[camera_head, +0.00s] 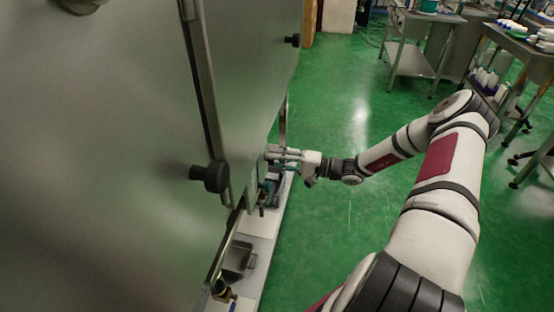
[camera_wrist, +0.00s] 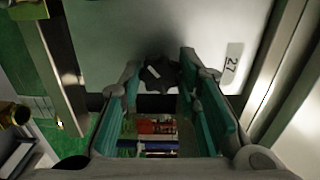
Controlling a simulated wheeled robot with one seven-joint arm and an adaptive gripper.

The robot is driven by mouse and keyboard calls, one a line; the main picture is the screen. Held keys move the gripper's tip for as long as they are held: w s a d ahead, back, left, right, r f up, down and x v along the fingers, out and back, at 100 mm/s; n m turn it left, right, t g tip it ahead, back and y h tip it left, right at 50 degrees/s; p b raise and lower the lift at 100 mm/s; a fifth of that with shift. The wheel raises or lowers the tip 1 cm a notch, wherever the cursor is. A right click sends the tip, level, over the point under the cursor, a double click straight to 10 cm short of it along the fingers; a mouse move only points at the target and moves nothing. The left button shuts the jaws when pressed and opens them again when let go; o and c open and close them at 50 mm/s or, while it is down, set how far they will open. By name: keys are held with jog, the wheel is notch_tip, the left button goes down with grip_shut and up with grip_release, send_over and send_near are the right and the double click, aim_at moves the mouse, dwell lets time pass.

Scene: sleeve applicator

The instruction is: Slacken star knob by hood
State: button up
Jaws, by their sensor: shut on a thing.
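A dark star knob (camera_wrist: 160,74) sits on a pale metal face in the wrist view, between the tips of my gripper (camera_wrist: 159,82). The gripper's teal-padded fingers stand on either side of the knob and are shut on it. In the head view my gripper (camera_head: 272,154) reaches left to the lower edge of the large steel hood (camera_head: 90,160). The star knob itself is hidden there behind the hood edge and the fingers.
Black round knobs (camera_head: 210,176) stick out from the hood. A white ledge (camera_head: 262,222) with a metal box (camera_head: 238,257) lies below. Green floor (camera_head: 330,230) is clear; tables (camera_head: 420,40) stand behind.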

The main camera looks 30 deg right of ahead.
jog(key=shift+n+p, duration=1.15)
jog(key=shift+n, duration=3.75)
jog(key=shift+f, duration=0.1)
jog(key=o, duration=1.2)
jog(key=shift+c, duration=0.2)
jog(key=shift+s+d, duration=0.1)
jog(key=v, duration=1.1)
jog(key=shift+s+d, duration=0.25)
jog(key=shift+s, duration=0.05)
